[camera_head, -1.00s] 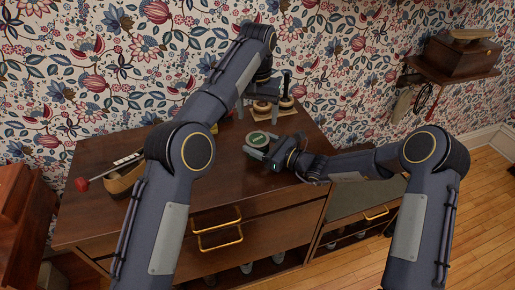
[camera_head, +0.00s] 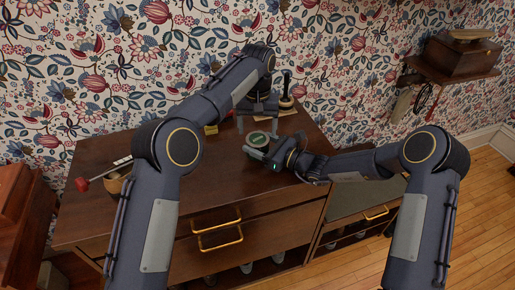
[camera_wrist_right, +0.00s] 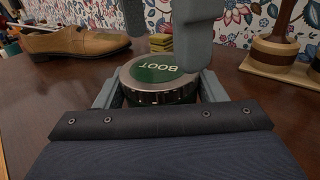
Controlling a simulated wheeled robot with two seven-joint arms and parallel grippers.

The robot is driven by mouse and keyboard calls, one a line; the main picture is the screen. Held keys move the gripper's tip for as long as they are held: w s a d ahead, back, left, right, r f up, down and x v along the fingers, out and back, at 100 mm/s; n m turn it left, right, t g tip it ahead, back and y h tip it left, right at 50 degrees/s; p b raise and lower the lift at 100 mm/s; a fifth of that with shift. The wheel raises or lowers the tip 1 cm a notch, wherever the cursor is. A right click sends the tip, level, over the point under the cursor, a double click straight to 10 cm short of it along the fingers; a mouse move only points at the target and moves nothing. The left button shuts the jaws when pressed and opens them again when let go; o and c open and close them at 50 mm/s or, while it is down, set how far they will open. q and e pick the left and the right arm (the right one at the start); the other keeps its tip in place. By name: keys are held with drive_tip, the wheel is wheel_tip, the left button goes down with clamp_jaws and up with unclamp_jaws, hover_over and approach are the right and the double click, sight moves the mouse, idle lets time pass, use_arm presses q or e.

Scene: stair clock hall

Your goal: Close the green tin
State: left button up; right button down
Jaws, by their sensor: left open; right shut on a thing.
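The green tin (camera_head: 258,139) stands on the brown cabinet top (camera_head: 225,165). In the right wrist view the tin (camera_wrist_right: 158,97) has a green top lettered BOOT and a ridged silver lid rim. The lid sits on it, but I cannot tell whether it is fully closed. My right gripper (camera_head: 262,148) is shut on the tin's body, one finger on each side. My left gripper (camera_head: 258,125) is open and points down just above and behind the tin. Its fingers show at the top of the right wrist view (camera_wrist_right: 168,25), apart from the lid.
A brown shoe (camera_wrist_right: 75,42) lies to the left, mostly behind my left arm in the head view. A yellow block (camera_head: 211,129) is near the wall. A wooden stand with a dark-handled tool (camera_head: 287,100) is behind the tin to the right. The front of the cabinet top is clear.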

use_arm(q)
drive_tip(key=shift+f, duration=1.5)
drive_tip(key=c, duration=0.8)
drive_tip(key=shift+m, duration=1.7)
drive_tip(key=o, duration=1.1)
drive_tip(key=shift+c, duration=0.2)
